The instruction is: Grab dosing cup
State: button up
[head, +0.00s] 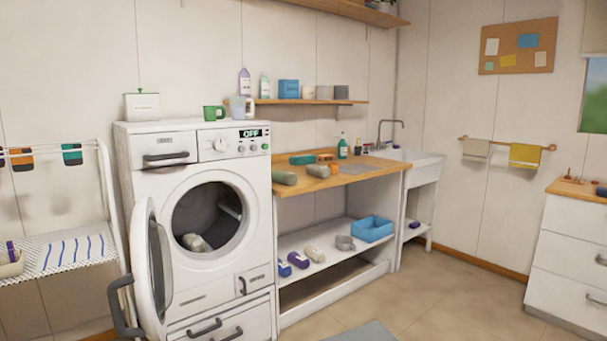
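No thing is clearly marked as the dosing cup. A pale blue-grey cup or jug (240,108) stands upright on top of the white washing machine (158,197), at its back right. A green mug (213,113) stands just left of it. I cannot tell whether either is the dosing cup. A small grey item (345,243) on the lower shelf is too small to make out. My gripper is not in view.
The washer door (152,265) hangs open toward me. A drying rack (65,230) stands left. Right of the washer are a wooden counter (308,184), a lower shelf with bottles and a blue bin (372,229), and a sink (418,157). A drawer unit (570,250) stands far right.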

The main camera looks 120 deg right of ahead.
aim_at(334, 168)
jog(key=z, duration=0.05)
jog(key=i, duration=0.85)
jog(key=z, duration=4.35)
jog(key=i, duration=1.7)
jog(key=u, duration=0.05)
